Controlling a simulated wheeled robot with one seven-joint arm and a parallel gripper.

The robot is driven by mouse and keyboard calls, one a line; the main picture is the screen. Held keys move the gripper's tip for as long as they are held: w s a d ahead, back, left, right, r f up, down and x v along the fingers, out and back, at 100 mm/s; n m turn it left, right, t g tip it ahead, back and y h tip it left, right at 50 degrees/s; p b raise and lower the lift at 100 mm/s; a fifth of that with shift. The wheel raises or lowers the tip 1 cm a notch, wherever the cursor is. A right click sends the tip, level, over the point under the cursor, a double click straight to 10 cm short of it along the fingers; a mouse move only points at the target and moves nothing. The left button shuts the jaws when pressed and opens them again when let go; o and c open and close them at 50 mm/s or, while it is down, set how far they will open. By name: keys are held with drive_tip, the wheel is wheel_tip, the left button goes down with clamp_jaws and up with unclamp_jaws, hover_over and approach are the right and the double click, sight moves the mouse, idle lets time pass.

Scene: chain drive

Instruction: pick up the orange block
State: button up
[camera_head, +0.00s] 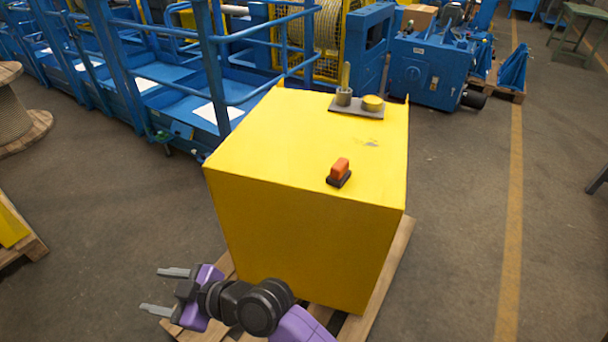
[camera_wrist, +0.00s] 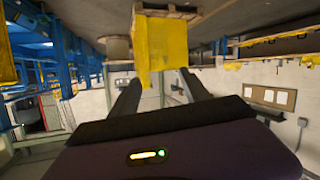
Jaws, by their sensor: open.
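The orange block (camera_head: 341,168) is small and sits on a dark base (camera_head: 338,180) on top of the large yellow box (camera_head: 300,150), near its front right part. My gripper (camera_head: 165,290) is at the lower left in the head view, in front of the yellow box and below its top. Its two grey fingers point left, apart from each other, with nothing between them. In the wrist view the open fingers (camera_wrist: 158,95) show; a yellow object (camera_wrist: 162,48) appears beyond them. I do not see the orange block in the wrist view.
The box rests on a wooden pallet (camera_head: 387,275). Blue railings (camera_head: 210,60) stand behind; open floor (camera_head: 455,210) lies right.

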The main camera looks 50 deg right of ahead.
drive_tip(key=w+d+r+n+g+p, duration=0.1)
drive_tip(key=w+d+r+n+g, duration=0.1)
drive_tip(key=w+d+n+g, duration=0.35)
wheel_tip(320, 180, up, 9)
drive_tip(key=n+g+h+p, duration=0.2)
drive_tip(key=n+g+h, duration=0.4)
drive_tip(key=n+g, duration=0.15)
hover_over(340, 163)
drive_tip(key=shift+w+d+r+m, duration=0.1)
drive_tip(key=shift+w+d+m, duration=0.15)
drive_tip(key=shift+w+m, duration=0.2)
drive_tip(key=shift+s+d+f, duration=0.15)
drive_tip(key=shift+s+f, duration=0.05)
drive_tip(key=f, duration=0.2)
drive_tip(key=f+p, duration=0.1)
drive_tip(key=f, duration=0.1)
drive_tip(key=f+p, duration=0.1)
drive_tip(key=f, duration=0.2)
drive_tip(key=shift+s+a+f, duration=0.1)
drive_tip(key=shift+s+a, duration=0.2)
drive_tip(key=shift+a, duration=0.1)
clamp_jaws()
